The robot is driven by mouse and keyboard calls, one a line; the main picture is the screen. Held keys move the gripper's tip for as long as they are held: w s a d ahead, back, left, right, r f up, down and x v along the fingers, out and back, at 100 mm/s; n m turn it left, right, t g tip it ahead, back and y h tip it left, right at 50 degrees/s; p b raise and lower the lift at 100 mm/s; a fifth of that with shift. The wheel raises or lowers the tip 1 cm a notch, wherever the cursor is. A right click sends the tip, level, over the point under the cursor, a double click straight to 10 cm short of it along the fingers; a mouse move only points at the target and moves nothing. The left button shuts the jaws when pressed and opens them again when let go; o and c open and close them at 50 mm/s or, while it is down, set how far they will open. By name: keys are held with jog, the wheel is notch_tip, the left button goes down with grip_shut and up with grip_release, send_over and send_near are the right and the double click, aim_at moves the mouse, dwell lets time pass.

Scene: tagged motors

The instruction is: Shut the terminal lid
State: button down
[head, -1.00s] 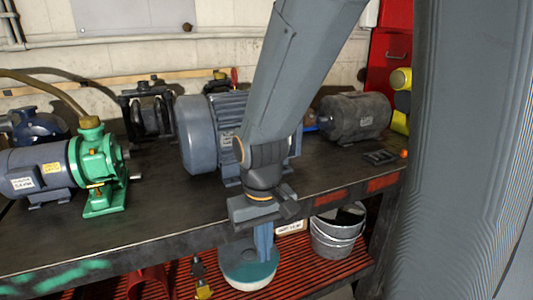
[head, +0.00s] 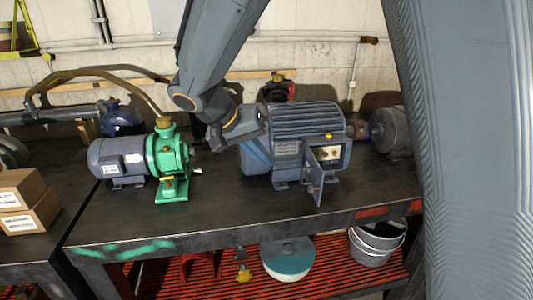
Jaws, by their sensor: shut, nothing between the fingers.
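A blue-grey finned motor (head: 300,120) stands on the dark bench. Its terminal box (head: 331,153) faces me, with its opening uncovered and brass-coloured terminals showing inside. The terminal lid (head: 316,178) is a blue-grey plate that stands open, swung outward at the left side of the box and pointing toward the bench's front edge. My gripper (head: 257,131) is at the motor's left end, up and to the left of the lid and apart from it. It is shut with nothing held. Its fingertips are small and hard to make out against the motor.
A green pump with a grey motor (head: 172,160) stands left of the blue motor. Another grey motor (head: 393,132) is at the right. Cardboard boxes (head: 30,200) sit at far left. The bench (head: 240,215) is clear in front. A bucket (head: 375,245) is on the lower shelf.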

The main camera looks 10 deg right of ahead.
jog(key=d+f+p, duration=0.4)
jog(key=d+f, duration=0.1)
jog(key=d, duration=0.2)
jog(key=shift+w+d+f, duration=0.25)
jog(key=shift+d+f, duration=0.05)
jog(key=shift+f, duration=0.05)
